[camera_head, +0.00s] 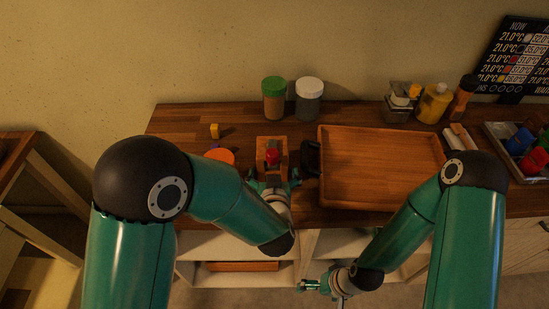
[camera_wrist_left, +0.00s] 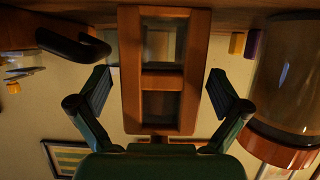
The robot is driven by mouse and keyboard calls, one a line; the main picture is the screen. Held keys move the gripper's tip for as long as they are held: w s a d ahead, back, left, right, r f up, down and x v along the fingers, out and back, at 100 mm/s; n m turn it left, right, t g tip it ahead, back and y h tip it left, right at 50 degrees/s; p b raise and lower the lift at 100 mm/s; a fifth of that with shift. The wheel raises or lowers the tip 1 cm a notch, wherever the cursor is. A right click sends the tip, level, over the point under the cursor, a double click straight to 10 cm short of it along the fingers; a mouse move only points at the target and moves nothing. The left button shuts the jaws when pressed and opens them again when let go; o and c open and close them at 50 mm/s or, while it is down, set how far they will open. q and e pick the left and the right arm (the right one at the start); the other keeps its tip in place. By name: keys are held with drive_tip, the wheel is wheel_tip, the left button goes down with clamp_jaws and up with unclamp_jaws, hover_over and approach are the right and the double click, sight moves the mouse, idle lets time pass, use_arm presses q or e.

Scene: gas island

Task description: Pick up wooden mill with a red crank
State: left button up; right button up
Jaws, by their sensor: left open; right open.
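The wooden mill (camera_head: 264,144) stands on the counter with its red part (camera_head: 272,156) showing on top. In the left wrist view, where the scene looks upside down, the mill (camera_wrist_left: 161,80) is an upright wooden frame with dark panels. My left gripper (camera_head: 274,179) is open at the near side of the mill. In the left wrist view its two fingers (camera_wrist_left: 160,87) are spread on either side of the frame, with gaps visible. I cannot tell how deep they reach around it. My right gripper (camera_head: 308,286) is open and empty, low in front of the counter.
A black handle-like object (camera_head: 311,157) and a wooden tray (camera_head: 380,165) stand close right of the mill. An orange-lidded jar (camera_head: 220,155) and a small yellow block (camera_head: 214,131) are left. A green-lidded jar (camera_head: 273,105) and a white-lidded jar (camera_head: 309,108) stand behind.

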use_arm(q)
drive_tip(key=shift+x, duration=1)
drive_tip(key=shift+s+a, duration=0.15)
drive_tip(key=shift+s, duration=0.05)
drive_tip(key=shift+c, duration=0.8)
drive_tip(key=shift+w, duration=0.1)
drive_tip(key=c, duration=0.6)
drive_tip(key=shift+r, duration=0.1)
drive_tip(key=c, duration=0.9)
use_arm(e)
drive_tip(key=shift+w+f, duration=0.1)
drive_tip(key=shift+w, duration=0.4)
use_arm(q)
drive_tip(key=shift+r, duration=0.1)
wheel_tip(320, 180, up, 20)
drive_tip(key=p, duration=0.2)
use_arm(e)
wheel_tip(320, 180, up, 2)
drive_tip(key=shift+r, duration=0.15)
